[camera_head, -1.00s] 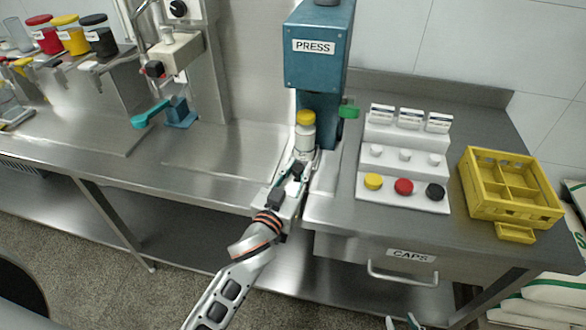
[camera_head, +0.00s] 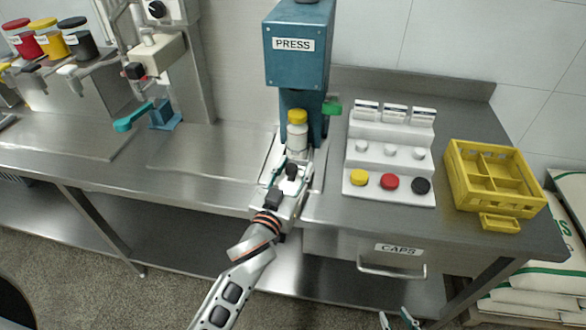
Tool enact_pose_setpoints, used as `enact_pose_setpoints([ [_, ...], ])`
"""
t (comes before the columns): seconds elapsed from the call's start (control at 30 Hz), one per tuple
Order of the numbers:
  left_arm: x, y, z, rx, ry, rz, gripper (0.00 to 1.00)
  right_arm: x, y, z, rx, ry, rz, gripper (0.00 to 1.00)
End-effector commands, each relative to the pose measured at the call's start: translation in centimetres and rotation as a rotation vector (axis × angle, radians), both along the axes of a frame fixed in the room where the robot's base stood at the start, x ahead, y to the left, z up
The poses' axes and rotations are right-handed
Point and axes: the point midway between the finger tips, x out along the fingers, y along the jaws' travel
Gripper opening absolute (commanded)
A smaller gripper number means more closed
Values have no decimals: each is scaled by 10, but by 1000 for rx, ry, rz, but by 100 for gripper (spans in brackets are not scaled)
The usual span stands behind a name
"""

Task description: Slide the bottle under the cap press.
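The bottle (camera_head: 297,135) is pale with a yellow cap and stands upright at the foot of the teal cap press (camera_head: 297,60), whose head is labelled PRESS. The bottle's top shows in front of the press column, below the head. My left gripper (camera_head: 297,162) reaches in from the front with its fingers on both sides of the bottle's lower part, and appears shut on it. The fingers hide the bottle's base. My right gripper (camera_head: 400,320) shows only its fingertips at the bottom edge, apart and empty, in front of the counter.
A white stepped rack (camera_head: 390,155) with yellow, red and black caps stands right of the press. A yellow crate (camera_head: 493,185) is further right. A green press handle (camera_head: 332,108) sticks out beside the column. A teal lever (camera_head: 135,118) is at left. The counter left of the press is clear.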

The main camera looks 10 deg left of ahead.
Motion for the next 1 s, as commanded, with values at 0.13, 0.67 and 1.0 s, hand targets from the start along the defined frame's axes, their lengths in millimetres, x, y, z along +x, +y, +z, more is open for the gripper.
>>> enact_pose_setpoints([
  [0.13,0,1,-1,1,2,2,40,0,-1,0,-1,1,0,30],
  [0.67,-73,12,-3,0,5,1,40,0,-1,0,-2,1,1,30],
  [1.0,-114,19,-1,0,2,1,40,0,0,0,-1,0,1,30],
])
